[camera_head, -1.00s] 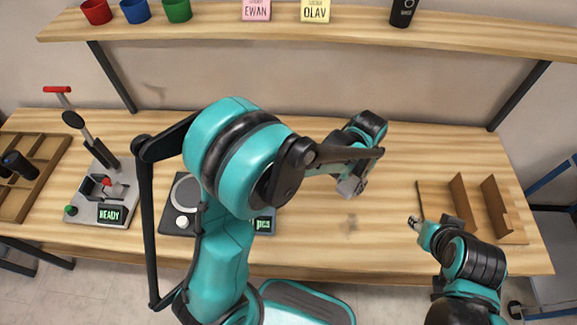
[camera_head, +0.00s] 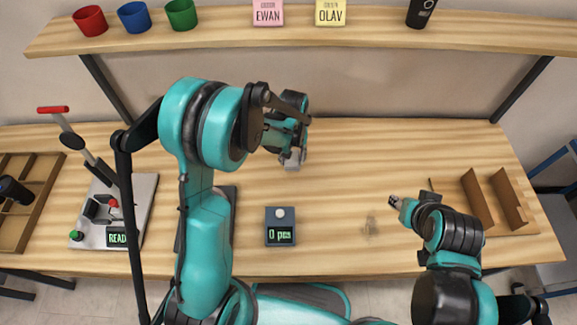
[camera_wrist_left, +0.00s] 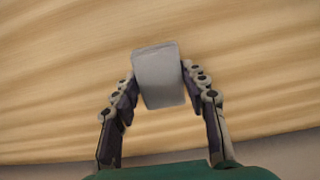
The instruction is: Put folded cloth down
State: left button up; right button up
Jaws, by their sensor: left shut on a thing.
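The folded cloth (camera_wrist_left: 158,76) is a small pale grey block in the left wrist view, pinched between both fingers. My left gripper (camera_head: 292,160) is shut on it and holds it over the middle of the wooden workbench (camera_head: 350,150). The cloth shows only as a small grey patch at the fingertips in the head view. Its height above the bench is hard to judge. My right gripper (camera_head: 395,202) is low over the right half of the bench, and its fingers are too small to read.
A counter with a "0 pcs" display (camera_head: 280,228) is in front of my left gripper. A lever press (camera_head: 118,212) and a wooden compartment tray (camera_head: 37,205) stand at left. A wooden divider rack (camera_head: 480,200) is at right. Bare bench lies between, with a smudge (camera_head: 371,226).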

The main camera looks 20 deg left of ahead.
aim_at(289, 164)
pick_arm(q)
jog(key=shift+a+f, duration=0.4)
jog(key=shift+a, duration=0.1)
notch_tip(289, 164, down, 4)
jog(key=shift+b, duration=0.95)
jog(key=shift+w+r, duration=0.1)
jog(key=shift+f, duration=0.2)
jog(key=o, duration=1.2)
jog(key=shift+r, duration=0.1)
